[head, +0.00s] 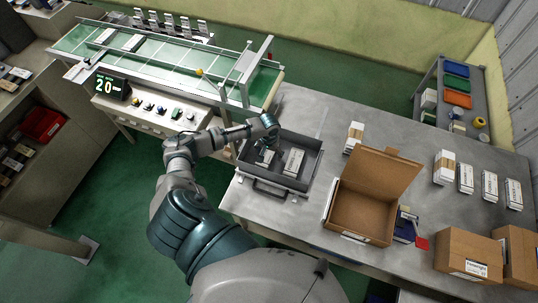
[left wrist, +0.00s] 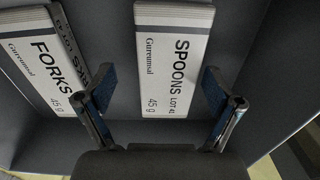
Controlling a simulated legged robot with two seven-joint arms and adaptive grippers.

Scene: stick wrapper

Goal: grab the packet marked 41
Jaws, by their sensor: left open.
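The packet marked LOT 41 is a white SPOONS packet (left wrist: 172,75), lying in a grey tray in the left wrist view. A white FORKS packet (left wrist: 45,65) lies tilted to its left. My left gripper (left wrist: 155,88) is open, with its two fingers on either side of the lower part of the SPOONS packet; I cannot tell whether they touch it. In the head view my left gripper (head: 265,148) points down into the grey tray (head: 314,172), partly hiding one packet. Another pale packet (head: 293,161) lies to its right. Their print is unreadable there.
An open cardboard box (head: 362,210) stands right of the tray on the grey table (head: 420,160). Several white packets (head: 465,179) and closed cartons (head: 468,257) are farther right. A green conveyor (head: 165,50) with a display reading 20 is behind left. Tray walls surround the packets closely.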

